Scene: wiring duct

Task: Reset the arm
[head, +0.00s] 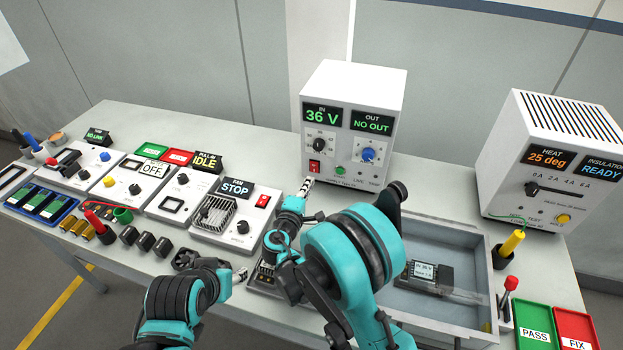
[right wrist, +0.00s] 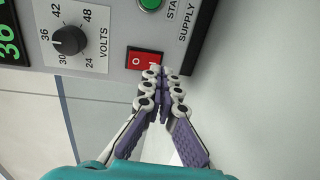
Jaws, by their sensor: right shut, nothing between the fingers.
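My right gripper (head: 308,184) is shut and empty. It points at the front of the white supply box (head: 353,88), just below its red switch (head: 314,166). In the right wrist view, the fingertips (right wrist: 164,72) meet right beside the red switch (right wrist: 140,60); I cannot tell whether they touch it. The box displays read "36 V" and "NO OUT". The volts knob (right wrist: 69,40) is on the same panel. My left gripper (head: 240,274) is low at the table's front, mostly hidden by its own wrist; its fingers are too small to judge.
A grey tray (head: 478,262) with a small module (head: 428,272) lies right of my right arm. Green and red bins (head: 535,318) are at front right. Panels, including the fan unit (head: 225,215), and loose parts crowd the left.

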